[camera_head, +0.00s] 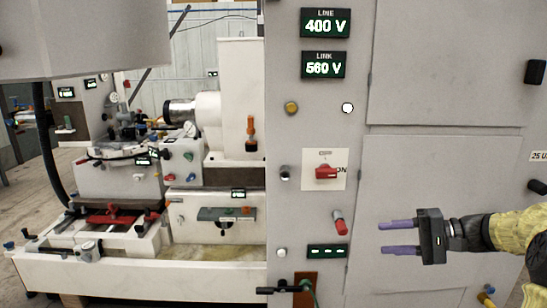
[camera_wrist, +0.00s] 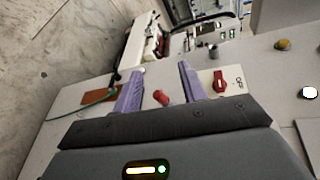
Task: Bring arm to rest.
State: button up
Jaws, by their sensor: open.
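My gripper (camera_head: 400,237) reaches in from the right in the head view, with its two purple fingers pointing left and apart. It is open with nothing between the fingers. It is in front of the lower part of the grey electrical cabinet (camera_head: 440,170), right of a red-tipped knob (camera_head: 340,222). My forearm is in a yellow cover. In the wrist view, my gripper (camera_wrist: 162,75) shows both purple fingers spread. The red-tipped knob (camera_wrist: 161,97) appears between them in the picture, and I cannot tell the exact distance to it.
The cabinet carries a red rotary switch (camera_head: 327,172), a black handle (camera_head: 281,290) and displays reading 400 V (camera_head: 326,22) and 560 V (camera_head: 325,65). A white machine (camera_head: 215,190) stands to the left. Grey housing (camera_head: 80,40) overhangs the top left.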

jog(key=s+a+f+n+g+h, duration=0.1)
jog(key=s+a+f+n+h, duration=0.2)
jog(key=s+a+f+h, duration=0.55)
jog(key=s+a+f+n+g+h, duration=0.1)
jog(key=s+a+f+n+h, duration=0.2)
jog(key=s+f+h, duration=0.6)
notch_tip(320, 180, up, 12)
jog(key=y+p, duration=0.3)
jog(key=p, duration=1)
jog(key=shift+w+p, duration=0.3)
jog(key=shift+w, duration=0.15)
